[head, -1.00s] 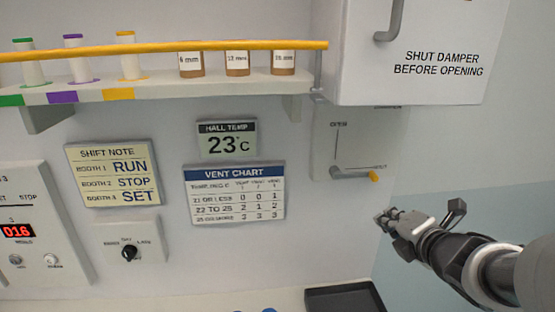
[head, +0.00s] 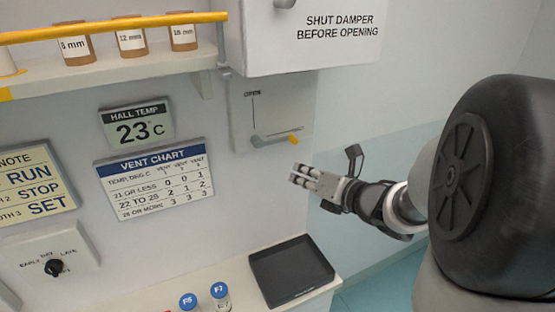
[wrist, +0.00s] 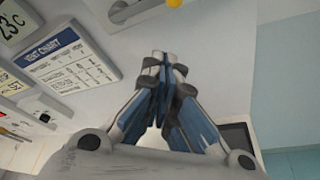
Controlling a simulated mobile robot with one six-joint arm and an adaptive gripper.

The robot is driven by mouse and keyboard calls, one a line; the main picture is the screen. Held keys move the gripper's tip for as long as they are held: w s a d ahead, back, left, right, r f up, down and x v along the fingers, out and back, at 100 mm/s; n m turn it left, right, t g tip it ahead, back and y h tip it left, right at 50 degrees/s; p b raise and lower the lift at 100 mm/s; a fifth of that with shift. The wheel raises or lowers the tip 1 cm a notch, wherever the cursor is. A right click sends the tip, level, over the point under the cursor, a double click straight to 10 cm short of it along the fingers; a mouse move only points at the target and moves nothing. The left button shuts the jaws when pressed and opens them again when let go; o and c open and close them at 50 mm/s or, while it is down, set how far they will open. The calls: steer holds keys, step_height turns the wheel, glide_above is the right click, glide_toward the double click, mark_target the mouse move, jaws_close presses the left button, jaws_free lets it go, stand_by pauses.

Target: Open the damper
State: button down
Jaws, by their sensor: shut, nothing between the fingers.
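The damper lever (head: 274,139) is a grey bar with a yellow tip (head: 293,139) on a pale wall plate (head: 243,105). It lies nearly level, pointing right, at the bottom of the plate, with an "OPEN" mark and a vertical line above its left end. In the wrist view the yellow tip (wrist: 174,2) shows at the top edge, with part of the lever beside it. My gripper (head: 298,174) is shut and empty, below the lever's tip and apart from it. In the wrist view my closed fingers (wrist: 160,58) point up toward the lever.
A white cabinet (head: 300,50) marked "SHUT DAMPER BEFORE OPENING" hangs above the plate. A yellow-railed shelf (head: 160,73) with brown jars is at upper left. A black tray (head: 290,268) and blue-capped vials (head: 220,291) stand on the counter below.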

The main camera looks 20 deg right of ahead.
mark_target(277, 143)
steer(key=w+r, duration=0.1)
steer(key=w, duration=0.5)
steer(key=shift+w+d+r+p, duration=0.15)
steer(key=shift+d+r+p, duration=0.1)
steer(key=shift+d+p, duration=0.15)
